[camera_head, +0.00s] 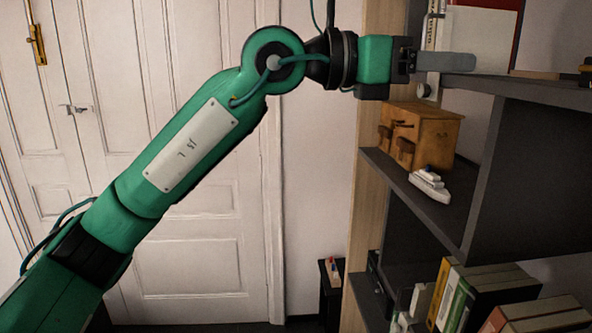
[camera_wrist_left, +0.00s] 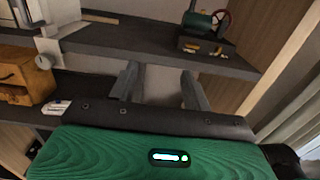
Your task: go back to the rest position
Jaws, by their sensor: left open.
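My left gripper (camera_head: 445,62) is at the end of the green left arm, which reaches up from the lower left in the head view. It is level with the upper shelf board (camera_head: 500,84), at its left end. In the left wrist view its two grey fingers (camera_wrist_left: 162,88) are apart with nothing between them. They point toward the dark shelf, and I cannot tell how close they are to its edge. My right gripper is in neither view.
A wooden cabinet (camera_head: 424,133) and a small white toy ship (camera_head: 430,184) stand on the shelf below. Several books (camera_head: 470,290) stand lower. A green model engine (camera_wrist_left: 204,27) sits on the upper shelf. A white door (camera_head: 190,240) is behind my arm.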

